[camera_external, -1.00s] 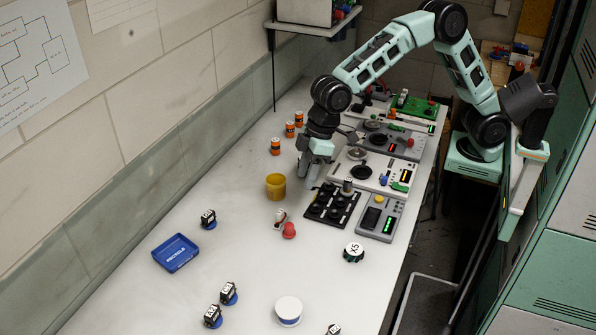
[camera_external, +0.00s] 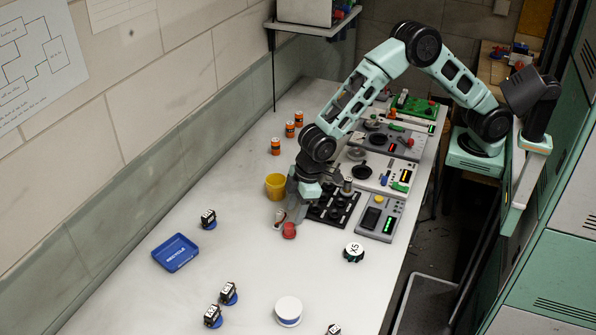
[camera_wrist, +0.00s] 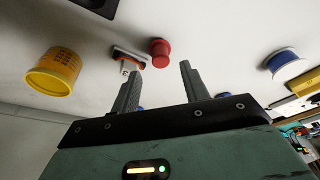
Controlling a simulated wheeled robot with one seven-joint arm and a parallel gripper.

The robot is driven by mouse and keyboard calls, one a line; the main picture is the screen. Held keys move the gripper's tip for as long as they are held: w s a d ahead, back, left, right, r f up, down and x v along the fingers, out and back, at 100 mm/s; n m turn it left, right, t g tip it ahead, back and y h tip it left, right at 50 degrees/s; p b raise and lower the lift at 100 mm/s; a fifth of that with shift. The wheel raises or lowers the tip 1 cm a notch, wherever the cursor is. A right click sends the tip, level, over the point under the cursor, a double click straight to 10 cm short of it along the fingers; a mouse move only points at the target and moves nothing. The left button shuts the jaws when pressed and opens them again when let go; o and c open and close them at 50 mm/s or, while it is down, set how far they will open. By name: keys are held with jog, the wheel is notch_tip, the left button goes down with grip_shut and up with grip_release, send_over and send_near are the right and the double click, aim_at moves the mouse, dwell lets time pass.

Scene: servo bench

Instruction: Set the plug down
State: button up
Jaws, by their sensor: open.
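A red, round-topped piece (camera_external: 289,231) stands on the bench, and it also shows in the wrist view (camera_wrist: 160,52). I cannot tell which of the two is the plug. My gripper (camera_external: 296,216) is low over the bench beside both pieces. In the wrist view its fingers (camera_wrist: 158,70) are apart with nothing held between them. The red piece shows beyond the gap; contact cannot be told.
A yellow cup (camera_external: 276,187) stands behind the gripper. A black board with round sockets (camera_external: 345,195) and a grey panel (camera_external: 380,218) lie to the right. The front middle is mostly clear.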

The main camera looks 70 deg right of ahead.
aim_at(289, 225)
jog(key=shift+p+x, duration=1)
jog(key=shift+x, duration=2.35)
jog(key=shift+w+a, duration=0.1)
jog(key=shift+c, duration=0.4)
jog(key=shift+r, duration=0.1)
jog(key=c, duration=0.8)
